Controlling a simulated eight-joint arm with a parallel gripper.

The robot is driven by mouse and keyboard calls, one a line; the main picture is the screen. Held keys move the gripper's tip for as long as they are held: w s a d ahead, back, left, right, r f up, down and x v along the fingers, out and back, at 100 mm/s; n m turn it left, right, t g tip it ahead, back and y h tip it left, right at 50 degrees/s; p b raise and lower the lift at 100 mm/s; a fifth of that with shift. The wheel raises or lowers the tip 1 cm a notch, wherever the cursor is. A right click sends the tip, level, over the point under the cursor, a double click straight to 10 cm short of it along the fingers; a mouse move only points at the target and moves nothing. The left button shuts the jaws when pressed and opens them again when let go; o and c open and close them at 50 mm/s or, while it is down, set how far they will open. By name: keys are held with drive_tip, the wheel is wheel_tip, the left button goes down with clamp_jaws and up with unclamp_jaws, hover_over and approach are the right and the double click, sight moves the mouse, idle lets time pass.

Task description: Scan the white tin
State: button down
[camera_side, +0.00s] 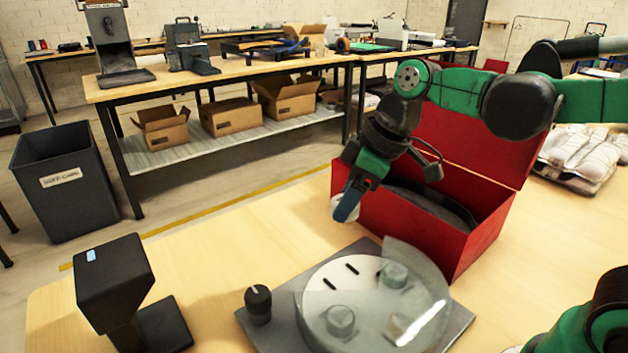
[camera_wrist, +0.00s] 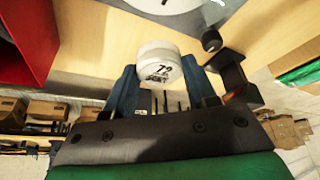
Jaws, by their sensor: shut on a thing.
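My gripper (camera_side: 347,203) hangs in the air in front of the red box, pointing down, its blue fingers shut on the white tin (camera_side: 336,210). In the side view the tin is mostly hidden behind the fingers. In the wrist view the tin (camera_wrist: 158,64) sits between both fingers, with dark printed marks on its face. A black stand device (camera_side: 113,275), which looks like the scanner, stands at the table's front left, apart from the tin. It also shows in the wrist view (camera_wrist: 236,80), right of the fingers.
A red box (camera_side: 485,238) with its lid up stands just behind and right of my gripper, a dark item inside. A grey plate with a clear-covered round disc (camera_side: 345,300) and a black knob (camera_side: 258,303) lies in front.

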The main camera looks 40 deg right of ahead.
wheel_tip(320, 180, up, 6)
drive_tip(key=shift+f, duration=0.1)
drive_tip(key=shift+r, duration=0.3)
drive_tip(key=shift+w+a+r, duration=0.1)
drive_tip(key=shift+w+a, duration=0.05)
drive_tip(key=shift+w, duration=0.15)
drive_tip(key=w+a+f+n, duration=0.2)
drive_tip(key=w+a+f, duration=0.1)
drive_tip(key=a+f, duration=0.1)
drive_tip(key=w+a+f+n+g+y, duration=0.1)
drive_tip(key=w+a+f+n, duration=0.1)
drive_tip(key=f, duration=0.5)
drive_tip(key=w+a+f+n+g, duration=0.1)
drive_tip(key=w+a+f+n, duration=0.1)
drive_tip(key=w+a+f, duration=0.2)
drive_tip(key=shift+a+f+n+y, duration=0.2)
drive_tip(key=shift+a+f, duration=0.15)
drive_tip(key=shift+a, duration=0.25)
drive_tip(key=shift+a+f+n+y, duration=0.1)
drive_tip(key=shift+a+f+n, duration=0.15)
drive_tip(key=shift+a, duration=0.35)
drive_tip(key=a+f, duration=0.1)
drive_tip(key=a, duration=0.1)
drive_tip(key=a+f, duration=0.2)
drive_tip(key=a, duration=0.1)
drive_tip(key=shift+f, duration=0.2)
drive_tip(key=shift+w+d, duration=0.1)
